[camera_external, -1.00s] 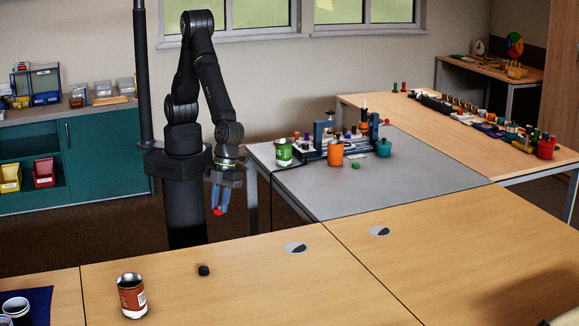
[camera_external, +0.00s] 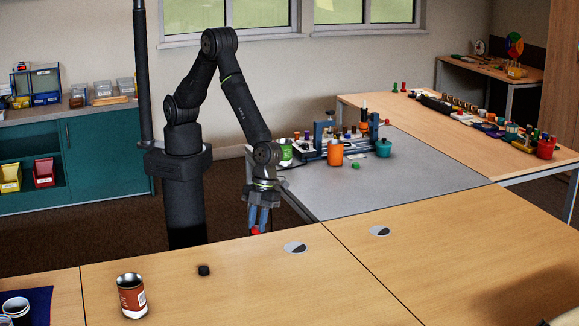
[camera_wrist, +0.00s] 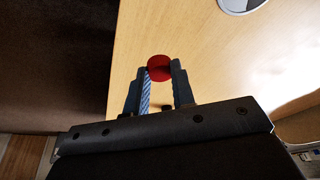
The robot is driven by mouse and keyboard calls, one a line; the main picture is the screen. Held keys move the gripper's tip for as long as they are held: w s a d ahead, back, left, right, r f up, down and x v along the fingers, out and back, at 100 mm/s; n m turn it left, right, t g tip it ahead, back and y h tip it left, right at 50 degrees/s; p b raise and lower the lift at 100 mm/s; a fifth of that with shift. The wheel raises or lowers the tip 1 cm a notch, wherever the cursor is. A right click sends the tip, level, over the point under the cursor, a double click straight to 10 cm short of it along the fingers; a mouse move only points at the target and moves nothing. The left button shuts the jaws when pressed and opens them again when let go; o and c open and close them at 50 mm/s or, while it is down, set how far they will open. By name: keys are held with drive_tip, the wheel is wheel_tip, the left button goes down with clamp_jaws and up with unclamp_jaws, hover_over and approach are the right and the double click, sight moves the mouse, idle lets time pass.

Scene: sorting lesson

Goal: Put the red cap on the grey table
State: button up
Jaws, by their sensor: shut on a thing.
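The red cap (camera_wrist: 159,68) is between the fingertips of my gripper (camera_wrist: 160,84) in the wrist view, and the fingers are shut on it. In the external view my gripper (camera_external: 257,226) points down with the red cap (camera_external: 255,231) at its tips, near the back edge of the wooden table. I cannot tell its exact height. The grey table (camera_external: 400,187) lies behind and to the right of my gripper, with its middle and front bare.
On the grey table stand a green can (camera_external: 286,153), an orange container (camera_external: 335,153), a teal pot (camera_external: 383,148), a small green cap (camera_external: 356,166) and a blue rack. A red-brown can (camera_external: 131,296) and a black cap (camera_external: 204,270) are on the wooden table (camera_external: 270,285).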

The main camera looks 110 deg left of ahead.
drive_tip(key=shift+w+a+f, duration=0.1)
drive_tip(key=shift+w+f, duration=0.1)
drive_tip(key=shift+f, duration=1.75)
drive_tip(key=shift+f, duration=0.15)
drive_tip(key=o, duration=1)
drive_tip(key=shift+c, duration=0.2)
drive_tip(key=v, duration=1.6)
drive_tip(key=shift+s+a, duration=0.2)
drive_tip(key=shift+a, duration=0.15)
drive_tip(key=shift+o, duration=0.7)
drive_tip(key=shift+a+r, duration=0.15)
drive_tip(key=shift+r, duration=0.4)
